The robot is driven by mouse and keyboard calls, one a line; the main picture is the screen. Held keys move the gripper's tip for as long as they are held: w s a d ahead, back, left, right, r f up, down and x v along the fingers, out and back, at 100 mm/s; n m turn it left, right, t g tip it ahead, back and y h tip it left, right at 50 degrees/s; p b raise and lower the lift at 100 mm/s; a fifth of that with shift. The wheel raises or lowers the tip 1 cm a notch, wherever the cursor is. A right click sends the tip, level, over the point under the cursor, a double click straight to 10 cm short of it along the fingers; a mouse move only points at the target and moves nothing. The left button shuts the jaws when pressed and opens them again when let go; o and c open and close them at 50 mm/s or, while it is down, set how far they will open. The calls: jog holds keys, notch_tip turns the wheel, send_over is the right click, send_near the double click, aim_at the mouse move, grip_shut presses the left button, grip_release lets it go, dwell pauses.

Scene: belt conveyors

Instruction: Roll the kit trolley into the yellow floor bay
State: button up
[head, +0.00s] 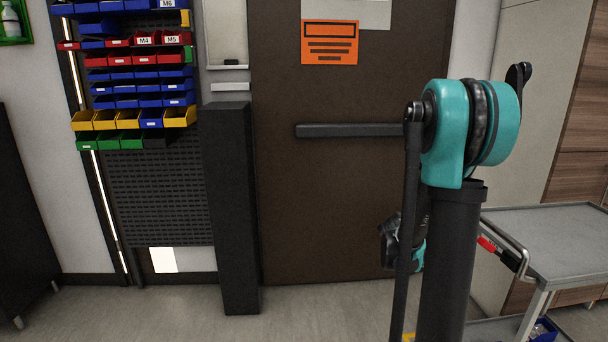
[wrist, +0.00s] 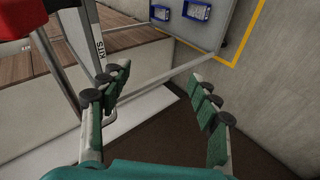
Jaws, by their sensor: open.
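The kit trolley (head: 560,240) stands at the right of the head view, with a grey top and a bar handle (head: 518,258) with a red part on its near left side. In the wrist view its lower shelf (wrist: 218,35) carries blue bins, and a red and black part shows at the upper left corner. A yellow floor line (wrist: 246,38) runs beside the shelf; the rest of the bay is out of view. My gripper (wrist: 158,82) is open, with nothing between its teal fingers. In the head view my arm mostly hides it, left of the trolley.
A brown door (head: 330,210) with a push bar stands ahead. A dark post (head: 232,210) and a rack of coloured bins (head: 135,85) stand to the left. A dark cabinet (head: 20,220) is at the far left. Bare floor shows in front of the door.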

jog(key=s+a+f+y, duration=0.2)
jog(key=s+a+y, duration=0.2)
jog(key=s+a, duration=0.5)
jog(key=s+a+f+y, duration=0.2)
jog(key=s+a+y, duration=0.3)
jog(key=s+a, duration=0.4)
jog(key=a, duration=0.6)
jog(key=shift+s+t+y, duration=0.3)
jog(key=shift+s+t, duration=0.1)
jog(key=shift+d+f, duration=0.1)
